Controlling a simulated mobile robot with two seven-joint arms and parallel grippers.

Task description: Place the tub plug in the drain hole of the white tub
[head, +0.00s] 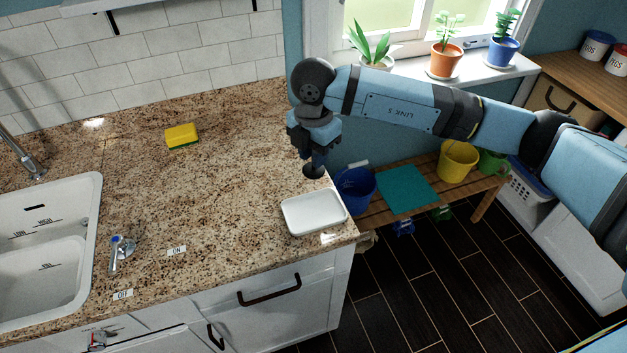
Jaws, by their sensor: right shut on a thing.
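The white tub (92,225) is set into the counter at the far left, with level marks on its inner walls. Its left part is cut off by the picture edge, and I cannot make out its drain hole. My right gripper (317,158) points down near the counter's right edge, far to the right of the tub. It is shut on the dark round tub plug (314,172), just behind a white tray. I cannot tell whether the plug touches the counter. My left gripper is not in view.
The white tray (288,222) lies at the counter's right corner. A yellow sponge (181,136) lies near the back. A tap lever (121,252) stands right of the tub, by ON and OFF labels. The middle of the granite counter (220,180) is clear.

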